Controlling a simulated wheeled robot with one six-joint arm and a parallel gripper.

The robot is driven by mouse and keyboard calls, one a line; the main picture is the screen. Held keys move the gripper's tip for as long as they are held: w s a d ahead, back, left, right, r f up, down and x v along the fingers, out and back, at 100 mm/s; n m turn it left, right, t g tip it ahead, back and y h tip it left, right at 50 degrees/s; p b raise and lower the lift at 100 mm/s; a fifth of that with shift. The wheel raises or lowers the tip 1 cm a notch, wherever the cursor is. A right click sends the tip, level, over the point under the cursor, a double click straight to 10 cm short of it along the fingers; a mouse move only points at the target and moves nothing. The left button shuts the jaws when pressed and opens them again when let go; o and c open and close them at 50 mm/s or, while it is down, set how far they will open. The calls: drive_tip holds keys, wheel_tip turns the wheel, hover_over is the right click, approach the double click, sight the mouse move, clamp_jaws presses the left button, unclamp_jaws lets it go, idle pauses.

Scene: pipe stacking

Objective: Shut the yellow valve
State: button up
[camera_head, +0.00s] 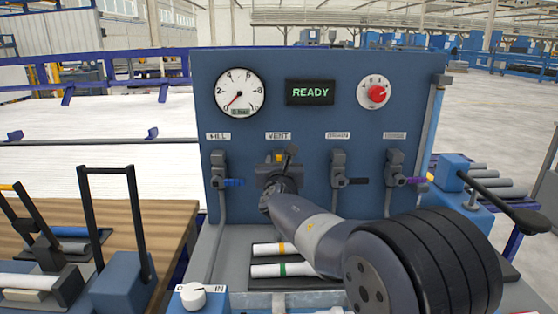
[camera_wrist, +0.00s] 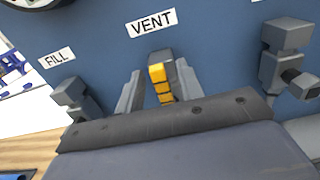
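The yellow valve (camera_wrist: 157,73) is under the VENT label on the blue panel. In the wrist view its yellow handle stands between the two fingers of my gripper (camera_wrist: 158,97). Gaps show on both sides of the handle, so the fingers are open around it and not clamped. In the head view my gripper (camera_head: 279,176) is at the panel in front of this valve. Only a small bit of the yellow handle (camera_head: 279,158) shows there; the rest is hidden behind my gripper and wrist. The lower end of the handle is hidden in the wrist view too.
Above are a gauge (camera_head: 239,92), a READY display (camera_head: 310,92) and a red knob (camera_head: 376,93). White pipes (camera_head: 275,270) lie below my arm.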

drive_tip(key=shift+w, duration=0.4)
clamp_jaws()
idle(0.4)
